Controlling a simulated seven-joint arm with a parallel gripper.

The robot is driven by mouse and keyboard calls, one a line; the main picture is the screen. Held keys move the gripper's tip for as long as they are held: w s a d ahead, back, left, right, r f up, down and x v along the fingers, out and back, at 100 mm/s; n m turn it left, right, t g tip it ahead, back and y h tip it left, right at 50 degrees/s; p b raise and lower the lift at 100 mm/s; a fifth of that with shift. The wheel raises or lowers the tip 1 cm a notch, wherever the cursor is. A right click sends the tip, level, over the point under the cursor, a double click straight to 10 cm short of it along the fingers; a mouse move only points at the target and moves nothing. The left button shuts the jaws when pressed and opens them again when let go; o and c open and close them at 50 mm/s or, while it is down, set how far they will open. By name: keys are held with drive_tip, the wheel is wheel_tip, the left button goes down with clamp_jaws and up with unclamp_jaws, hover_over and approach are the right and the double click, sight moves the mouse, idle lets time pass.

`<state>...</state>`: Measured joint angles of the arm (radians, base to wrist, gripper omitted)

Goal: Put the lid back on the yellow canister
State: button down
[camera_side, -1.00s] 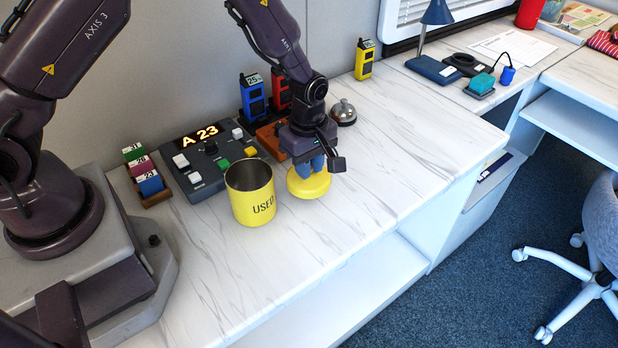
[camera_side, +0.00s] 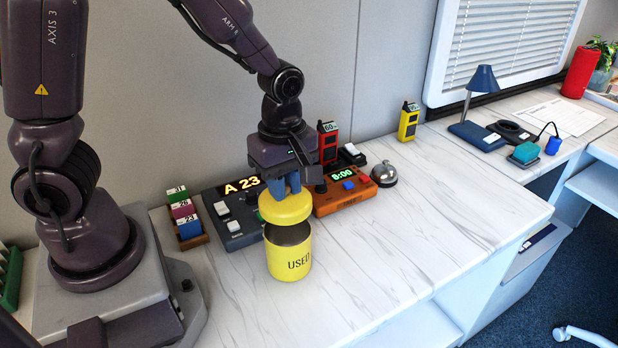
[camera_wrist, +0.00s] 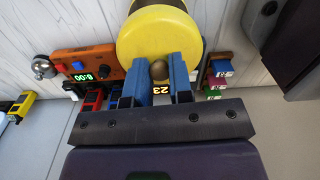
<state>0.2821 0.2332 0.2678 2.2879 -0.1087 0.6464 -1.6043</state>
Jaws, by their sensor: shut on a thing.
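The yellow canister (camera_side: 289,262), marked USED, stands upright and open on the white counter. The yellow lid (camera_side: 285,209) is held over the canister's mouth, and the dark inside still shows below the lid's near edge, so the two look apart. I cannot tell whether the lid is centred. My gripper (camera_side: 283,184) has blue fingers shut on the lid's knob. In the wrist view the lid (camera_wrist: 155,38) hides most of what is under it, and its round knob (camera_wrist: 160,70) sits between the fingertips (camera_wrist: 161,66).
A grey panel (camera_side: 232,226) reading A 23 is behind and left of the canister, beside a rack of numbered blocks (camera_side: 186,217). An orange timer box (camera_side: 345,197) and a silver bell (camera_side: 384,174) are behind right. The counter in front and to the right is clear.

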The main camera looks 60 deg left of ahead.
drive_tip(key=shift+f, duration=3.15)
drive_tip(key=shift+f, duration=0.15)
drive_tip(key=shift+c, duration=2.3)
unclamp_jaws()
drive_tip(key=shift+r, duration=3.5)
clamp_jaws()
